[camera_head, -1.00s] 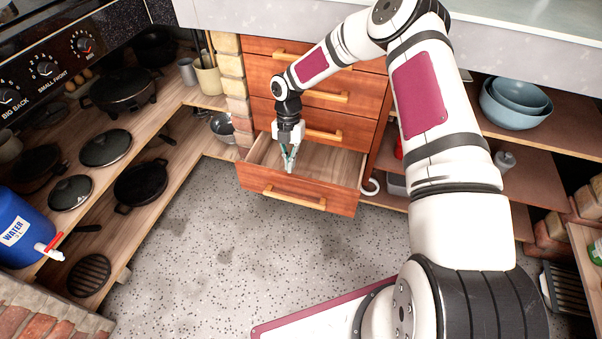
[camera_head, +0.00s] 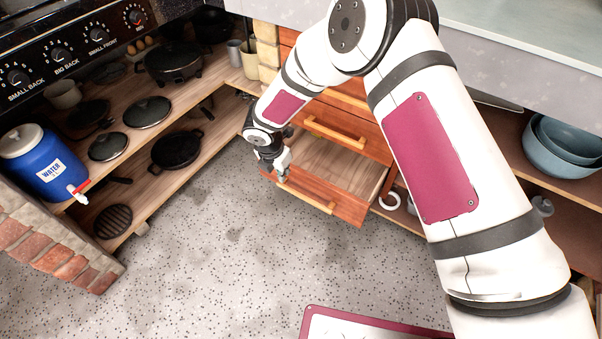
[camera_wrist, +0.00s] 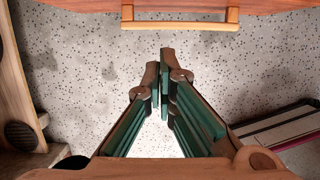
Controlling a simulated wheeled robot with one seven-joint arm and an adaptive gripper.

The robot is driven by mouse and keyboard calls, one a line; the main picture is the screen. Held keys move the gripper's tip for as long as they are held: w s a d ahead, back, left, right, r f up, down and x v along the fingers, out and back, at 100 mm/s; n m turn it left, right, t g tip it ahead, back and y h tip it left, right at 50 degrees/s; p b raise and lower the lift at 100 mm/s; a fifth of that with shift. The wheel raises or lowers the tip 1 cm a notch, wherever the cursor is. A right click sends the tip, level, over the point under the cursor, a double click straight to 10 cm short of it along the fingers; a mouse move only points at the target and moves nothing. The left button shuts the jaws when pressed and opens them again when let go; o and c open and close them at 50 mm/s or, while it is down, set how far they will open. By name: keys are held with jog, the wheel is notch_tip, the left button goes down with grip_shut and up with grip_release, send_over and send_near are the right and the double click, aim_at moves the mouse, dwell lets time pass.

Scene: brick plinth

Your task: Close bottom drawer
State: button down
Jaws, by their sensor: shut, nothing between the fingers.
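The bottom drawer (camera_head: 348,213) is brown wood with a bar handle (camera_head: 306,196) and is pulled out, with its empty-looking interior (camera_head: 345,172) showing. My gripper (camera_head: 283,177) points down by the left part of the drawer's front; whether it touches the drawer, I cannot tell. In the wrist view my gripper (camera_wrist: 164,60) has its green-padded fingers together, with nothing between them. A wooden strip with a bar handle (camera_wrist: 180,25) crosses the top of that view, apart from the fingertips in the picture. My arm hides part of the cabinet.
Closed drawers (camera_head: 340,132) sit above the open one. Left are shelves with pans (camera_head: 177,149) and a blue water container (camera_head: 45,170). Blue bowls (camera_head: 562,147) stand on the right shelf. The speckled floor (camera_head: 220,240) before the drawer is clear.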

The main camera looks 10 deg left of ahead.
jog(key=shift+w+d+f+b, duration=0.35)
jog(key=shift+w+f+b, duration=0.5)
jog(key=shift+f, duration=0.7)
jog(key=shift+w+d+f+b, duration=0.35)
jog(key=shift+w+f+b, duration=0.15)
jog(key=shift+w+f, duration=0.85)
jog(key=shift+w+d+f+b, duration=0.35)
jog(key=shift+w+f+b, duration=0.4)
jog(key=shift+f, duration=0.95)
